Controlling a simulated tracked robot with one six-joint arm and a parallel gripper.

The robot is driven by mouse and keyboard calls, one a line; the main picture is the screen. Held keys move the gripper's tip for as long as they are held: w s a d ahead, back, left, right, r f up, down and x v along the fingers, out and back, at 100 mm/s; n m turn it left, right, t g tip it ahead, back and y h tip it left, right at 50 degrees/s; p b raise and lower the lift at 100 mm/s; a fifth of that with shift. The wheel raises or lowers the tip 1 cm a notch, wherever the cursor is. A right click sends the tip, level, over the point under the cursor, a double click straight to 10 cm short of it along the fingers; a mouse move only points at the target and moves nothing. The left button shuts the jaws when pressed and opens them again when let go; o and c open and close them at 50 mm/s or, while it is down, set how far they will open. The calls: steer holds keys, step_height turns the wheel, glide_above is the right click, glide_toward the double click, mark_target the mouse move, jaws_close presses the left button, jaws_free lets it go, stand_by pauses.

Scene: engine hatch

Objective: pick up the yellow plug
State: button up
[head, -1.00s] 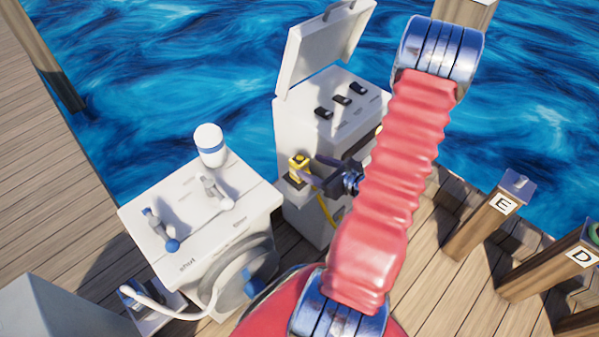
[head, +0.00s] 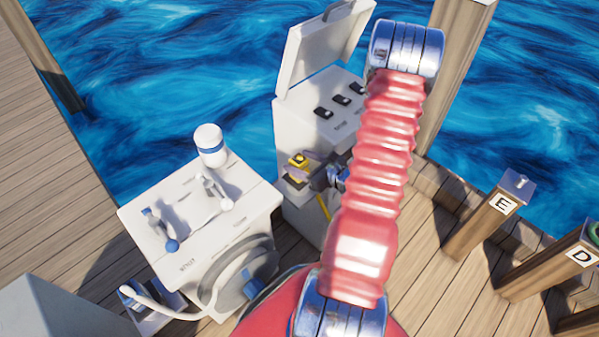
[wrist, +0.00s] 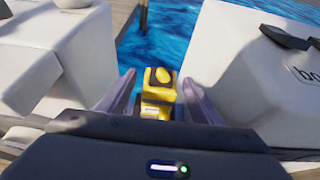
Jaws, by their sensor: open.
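The yellow plug (head: 298,160) is at the left side of the white switch cabinet, low on its front. It also shows in the wrist view (wrist: 159,84), upright and centred between my two fingers. My gripper (head: 304,168) is open around the plug, one finger on each side. In the wrist view (wrist: 158,98) a gap shows between the plug and each finger. The lower part of the plug is hidden behind the gripper body in the wrist view. A yellow cable (head: 323,207) hangs below the gripper.
The white switch cabinet (head: 296,125) with its raised lid and black switches stands close behind my gripper. Posts marked E (head: 490,215) and D (head: 555,262) stand at the right. Water lies beyond.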

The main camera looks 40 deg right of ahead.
steer(key=shift+w+f, duration=0.2)
steer(key=shift+w, duration=0.3)
jaws_close()
stand_by(0.8)
